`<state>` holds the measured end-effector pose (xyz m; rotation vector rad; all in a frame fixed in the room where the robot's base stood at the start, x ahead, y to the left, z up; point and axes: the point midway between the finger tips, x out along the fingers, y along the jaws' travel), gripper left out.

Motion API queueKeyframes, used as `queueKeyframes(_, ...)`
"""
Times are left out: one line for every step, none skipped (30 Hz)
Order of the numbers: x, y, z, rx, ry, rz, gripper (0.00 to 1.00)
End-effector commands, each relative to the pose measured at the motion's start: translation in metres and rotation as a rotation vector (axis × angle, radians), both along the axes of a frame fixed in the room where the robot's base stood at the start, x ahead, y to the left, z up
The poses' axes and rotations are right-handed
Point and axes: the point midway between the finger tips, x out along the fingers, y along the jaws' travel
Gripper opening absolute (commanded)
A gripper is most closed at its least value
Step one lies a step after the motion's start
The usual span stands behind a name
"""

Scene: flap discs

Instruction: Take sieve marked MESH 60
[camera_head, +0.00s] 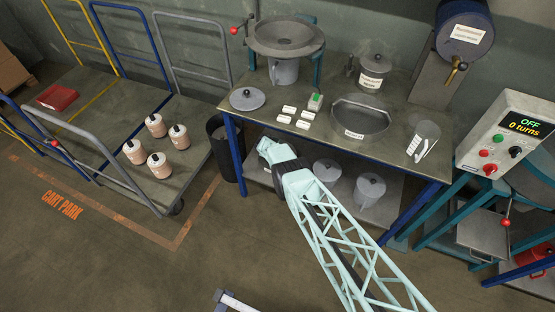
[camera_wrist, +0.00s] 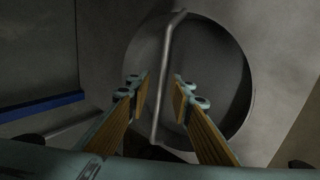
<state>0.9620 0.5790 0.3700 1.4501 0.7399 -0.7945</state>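A round grey vessel (camera_wrist: 215,80) with a bar handle (camera_wrist: 168,60) across its top fills the middle of the wrist view. No marking is readable on it, so I cannot tell whether it is the MESH 60 sieve. My gripper (camera_wrist: 161,92) is open, its two fingers either side of the bar in the picture; contact is not clear. In the head view my wrist reaches under the left part of the table, and the fingertips and this vessel are hidden. Two similar round grey vessels (camera_head: 327,171) (camera_head: 370,189) stand on the lower shelf to the right.
The tabletop (camera_head: 300,143) overhangs the lower shelf, with a blue leg (camera_head: 234,150) at its left. On top are a labelled oval pan (camera_head: 361,117), a labelled lidded pot (camera_head: 374,76) and a round lid (camera_head: 247,98). A dark bin (camera_head: 220,140) stands beside the leg.

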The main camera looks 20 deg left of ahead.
Motion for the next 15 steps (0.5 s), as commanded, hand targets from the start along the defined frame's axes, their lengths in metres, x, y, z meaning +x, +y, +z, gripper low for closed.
queueKeyframes(0.0000, 0.0000, 0.0000, 0.000, 0.000, 0.000, 0.20)
queueKeyframes(0.0000, 0.0000, 0.0000, 0.000, 0.000, 0.000, 0.20)
queueKeyframes(0.0000, 0.0000, 0.0000, 0.000, 0.000, 0.000, 0.20)
queueKeyframes(-0.0001, 0.0000, -0.0001, 0.000, 0.000, 0.000, 0.20)
queueKeyframes(-0.0001, 0.0000, -0.0001, 0.000, 0.000, 0.000, 0.18)
queueKeyframes(-0.0001, 0.0001, -0.0001, 0.000, 0.000, 0.000, 0.15)
queueKeyframes(-0.0001, 0.0001, -0.0001, 0.000, 0.000, 0.000, 0.12)
queueKeyframes(-0.0001, 0.0001, -0.0001, 0.000, 0.000, 0.000, 0.09)
queueKeyframes(-0.0001, 0.0001, -0.0001, 0.000, 0.000, 0.000, 0.06)
queueKeyframes(-0.0001, 0.0001, -0.0001, 0.000, 0.000, 0.000, 0.03)
queueKeyframes(-0.0001, 0.0000, -0.0001, 0.000, 0.000, 0.000, 0.00)
queueKeyframes(-0.0001, 0.0000, -0.0001, 0.000, 0.000, 0.000, 0.00)
queueKeyframes(-0.0001, 0.0000, -0.0001, 0.000, 0.000, 0.000, 0.00)
queueKeyframes(0.0005, 0.0005, 0.0007, 0.001, -0.001, 0.001, 0.00)
queueKeyframes(0.0004, 0.0005, 0.0006, 0.001, -0.001, 0.001, 0.00)
